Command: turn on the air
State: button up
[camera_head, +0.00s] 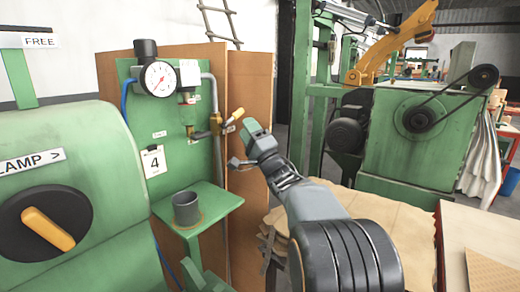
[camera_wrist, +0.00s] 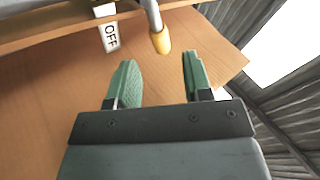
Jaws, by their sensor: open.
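The air valve (camera_head: 216,124) is a brass fitting on the pipe of the green panel. Its lever (camera_head: 235,116) has a yellow grip and points right and slightly up. The yellow grip also shows in the wrist view (camera_wrist: 160,40), with an OFF tag (camera_wrist: 111,36) to its left. My gripper (camera_head: 242,145) is just below and right of the lever. In the wrist view my gripper (camera_wrist: 157,65) is open and empty. The yellow grip lies ahead of the gap between the green fingers, apart from both.
A pressure gauge (camera_head: 159,79) sits at the panel's top left. A grey cup (camera_head: 186,209) stands on the green shelf (camera_head: 217,203) below. A brown board (camera_head: 250,85) stands behind the valve. A green machine with a CLAMP knob (camera_head: 45,224) fills the left.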

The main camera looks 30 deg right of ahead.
jog(key=v, duration=0.7)
jog(key=shift+s, duration=0.25)
jog(key=shift+d+f, duration=0.1)
jog(key=shift+f, duration=0.05)
